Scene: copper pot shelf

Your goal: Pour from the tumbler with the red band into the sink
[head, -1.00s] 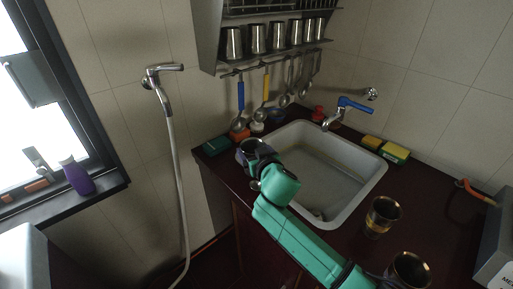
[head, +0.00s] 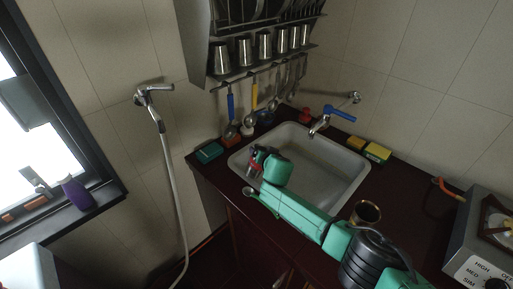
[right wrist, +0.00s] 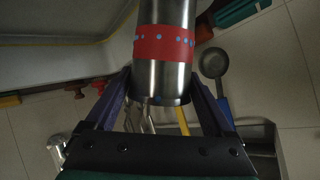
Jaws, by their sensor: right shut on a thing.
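The tumbler with the red band (right wrist: 165,45) is steel with blue dots on the band, and it sits between the fingers of my right gripper (right wrist: 158,98) in the right wrist view. In the head view the gripper (head: 258,158) holds it at the left part of the sink (head: 318,178), where mostly a small red patch of the tumbler shows. Its tilt and contents cannot be told. The sink is a pale basin set in the dark counter. My left gripper is not in view.
A blue-handled tap (head: 320,123) stands behind the sink. A tumbler (head: 366,213) stands right of the sink, close to my right arm. Sponges (head: 376,151) lie at the back right. Ladles (head: 230,112) hang beneath the tumbler shelf. A stove (head: 480,240) is far right.

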